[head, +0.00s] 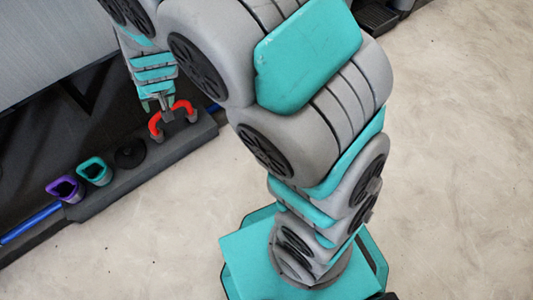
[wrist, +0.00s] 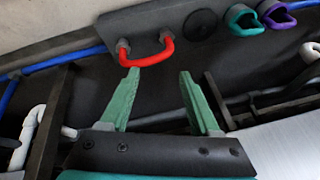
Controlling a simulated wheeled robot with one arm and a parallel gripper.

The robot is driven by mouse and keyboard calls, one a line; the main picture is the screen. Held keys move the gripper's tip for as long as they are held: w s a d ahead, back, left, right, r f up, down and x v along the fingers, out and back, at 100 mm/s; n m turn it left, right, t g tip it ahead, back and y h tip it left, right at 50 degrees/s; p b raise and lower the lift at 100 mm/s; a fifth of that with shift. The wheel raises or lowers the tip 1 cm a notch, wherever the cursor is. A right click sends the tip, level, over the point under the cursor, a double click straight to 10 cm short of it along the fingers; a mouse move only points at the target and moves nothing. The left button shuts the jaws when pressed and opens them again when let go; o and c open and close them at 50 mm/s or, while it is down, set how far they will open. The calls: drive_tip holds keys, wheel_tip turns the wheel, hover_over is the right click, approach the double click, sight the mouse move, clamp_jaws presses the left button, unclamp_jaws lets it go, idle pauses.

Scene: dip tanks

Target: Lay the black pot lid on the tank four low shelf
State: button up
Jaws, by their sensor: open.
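The black pot lid (head: 130,153) is a round dark disc with a small knob. It lies on a dark grey low shelf (head: 100,193) between a teal cup and a red handle; whether this is the tank four shelf I cannot tell. The wrist view also shows the lid (wrist: 201,24) near the top, beyond my fingertips. My gripper (wrist: 161,74) is open and empty, its green fingers apart. In the head view my gripper (head: 158,104) is close to the red handle, up and right of the lid. I cannot tell whether it touches the handle.
A red arched handle (wrist: 147,50) on grey mounts is just ahead of my left finger. A teal cup (head: 94,170) and a purple cup (head: 65,188) stand left of the lid. A blue bar (head: 31,223) runs lower left. Open floor (head: 455,160) lies right.

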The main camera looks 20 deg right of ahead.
drive_tip(key=s+d+r+g, duration=0.2)
drive_tip(key=s+d, duration=0.4)
drive_tip(key=s, duration=0.5)
drive_tip(key=s+d+r+g+h, duration=0.1)
drive_tip(key=s+d+r, duration=0.4)
drive_tip(key=s, duration=0.6)
drive_tip(key=s+d+r+g+h, duration=0.1)
drive_tip(key=s+d+r+g, duration=0.2)
drive_tip(key=s+d, duration=0.6)
drive_tip(key=shift+s+r+n, duration=0.15)
drive_tip(key=shift+s+n, duration=0.15)
drive_tip(key=shift+s, duration=0.7)
